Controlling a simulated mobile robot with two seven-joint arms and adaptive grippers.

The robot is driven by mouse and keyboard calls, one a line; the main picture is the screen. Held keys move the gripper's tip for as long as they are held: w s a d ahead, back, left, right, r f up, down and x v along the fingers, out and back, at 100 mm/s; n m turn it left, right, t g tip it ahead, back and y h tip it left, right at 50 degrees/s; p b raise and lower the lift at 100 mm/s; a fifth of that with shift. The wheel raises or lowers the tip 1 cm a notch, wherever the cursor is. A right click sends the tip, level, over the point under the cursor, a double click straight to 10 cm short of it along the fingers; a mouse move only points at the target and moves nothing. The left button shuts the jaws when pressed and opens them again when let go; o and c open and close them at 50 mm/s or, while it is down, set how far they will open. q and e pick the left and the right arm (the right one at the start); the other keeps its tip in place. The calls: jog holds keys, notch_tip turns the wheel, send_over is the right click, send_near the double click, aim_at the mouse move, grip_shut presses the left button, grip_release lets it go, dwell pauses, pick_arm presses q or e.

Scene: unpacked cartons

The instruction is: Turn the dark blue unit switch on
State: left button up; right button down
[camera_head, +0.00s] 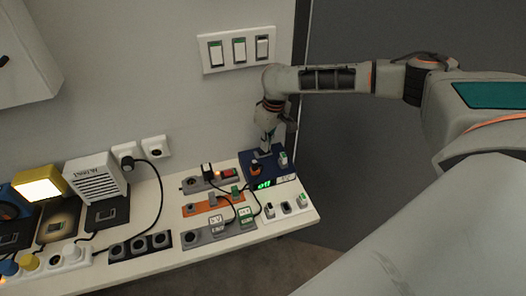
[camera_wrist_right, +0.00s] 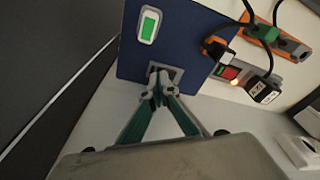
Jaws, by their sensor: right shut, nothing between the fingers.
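The dark blue unit (camera_head: 248,158) stands at the right end of the white shelf, near the wall. A green display at its front edge seems to read "off". In the right wrist view, the unit's blue face (camera_wrist_right: 190,35) carries a white-framed green rocker (camera_wrist_right: 149,24) and a grey switch or socket (camera_wrist_right: 172,72); which is unclear. My right gripper (camera_head: 264,152) points down over the unit. In the wrist view its fingers (camera_wrist_right: 158,84) are shut and empty, with the tips at the grey part and partly hiding it. Contact cannot be told. My left gripper is not in view.
Left of the unit lie a grey power strip (camera_head: 194,184) with a red switch, an orange strip (camera_head: 194,209) and several plugs with black cables. A white heater (camera_head: 95,178) and a lit yellow lamp (camera_head: 40,188) stand further left. Wall switches (camera_head: 238,49) are above.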

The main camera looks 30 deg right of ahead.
jog(key=shift+f, duration=0.4)
jog(key=shift+r, duration=3.55)
